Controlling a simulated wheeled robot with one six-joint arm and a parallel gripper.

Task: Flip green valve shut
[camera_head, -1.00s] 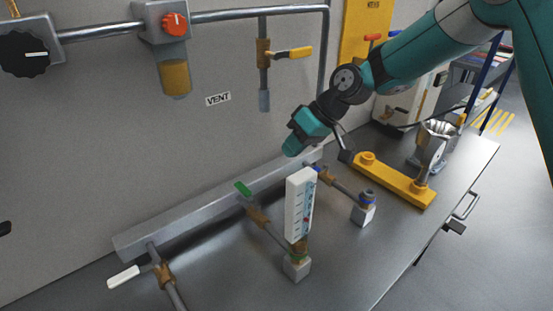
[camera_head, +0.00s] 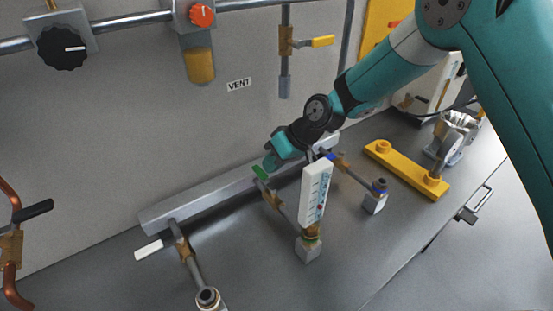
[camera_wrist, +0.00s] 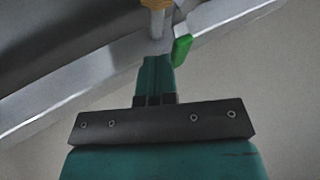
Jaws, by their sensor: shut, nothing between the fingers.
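The green valve handle (camera_head: 260,172) is a short lever at the upper end of a pipe with a brass body (camera_head: 271,197), by the grey manifold bar. It appears to point roughly along its pipe. In the wrist view the green handle (camera_wrist: 182,50) is just right of my fingertips, beside a brass fitting (camera_wrist: 156,4). My gripper (camera_head: 269,162) is shut and empty, pointing down right by the upper end of the green handle. It also shows in the wrist view (camera_wrist: 154,62). I cannot tell whether it touches the handle.
A white flow gauge (camera_head: 315,193) stands just right of the green valve's pipe. A blue-handled valve (camera_head: 329,155) is right of my gripper, and a white-handled valve (camera_head: 149,249) is to the left. The grey manifold bar (camera_head: 200,200) runs along the wall.

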